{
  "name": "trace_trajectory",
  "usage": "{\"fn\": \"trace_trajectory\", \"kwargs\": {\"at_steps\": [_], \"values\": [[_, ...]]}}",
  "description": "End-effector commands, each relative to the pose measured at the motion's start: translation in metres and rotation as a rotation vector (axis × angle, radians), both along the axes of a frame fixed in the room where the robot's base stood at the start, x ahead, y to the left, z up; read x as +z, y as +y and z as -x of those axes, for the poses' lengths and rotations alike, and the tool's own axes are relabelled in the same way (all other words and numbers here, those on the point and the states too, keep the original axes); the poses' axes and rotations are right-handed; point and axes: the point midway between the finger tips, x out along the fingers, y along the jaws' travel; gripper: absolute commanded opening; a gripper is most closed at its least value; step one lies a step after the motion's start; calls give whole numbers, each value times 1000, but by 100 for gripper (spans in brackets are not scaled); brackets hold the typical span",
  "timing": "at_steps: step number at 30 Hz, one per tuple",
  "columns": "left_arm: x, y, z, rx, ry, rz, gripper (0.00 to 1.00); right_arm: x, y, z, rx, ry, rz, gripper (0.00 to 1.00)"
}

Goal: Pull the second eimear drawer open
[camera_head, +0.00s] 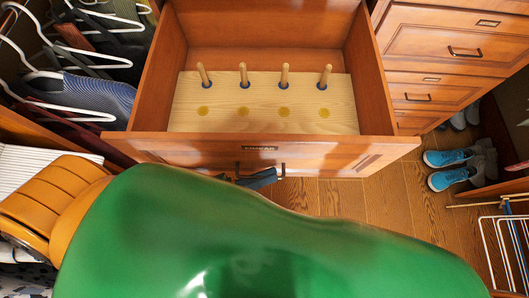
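The drawer (350,150) with a small dark name plate (259,148) on its front edge is pulled well out. The plate's lettering looks like "EIMEAR" but is small. The drawer's dark handle (283,170) is partly visible below the plate. My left gripper (257,178) shows as a small blue-grey and dark piece at the handle, mostly hidden behind the large green part of me. I cannot tell whether its fingers are closed on the handle. My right gripper is not in view.
A pale board (305,120) with several upright pegs lies inside the drawer. Hanging clothes (95,95) crowd the left. More closed drawers (440,45) stand at the right. Blue shoes (447,158) and a white wire rack (510,250) are at the right. Wooden floor (390,205) is clear between.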

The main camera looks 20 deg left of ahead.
Motion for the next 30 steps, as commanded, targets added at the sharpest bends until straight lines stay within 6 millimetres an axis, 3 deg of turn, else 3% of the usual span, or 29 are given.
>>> {"fn": "trace_trajectory", "kwargs": {"at_steps": [7,18,30], "values": [[-2,3,2,-1,1,-2,40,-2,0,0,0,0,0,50],[-17,54,39,-1,1,-2,40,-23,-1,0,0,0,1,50],[-15,57,40,0,0,0,40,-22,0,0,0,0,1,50]]}}
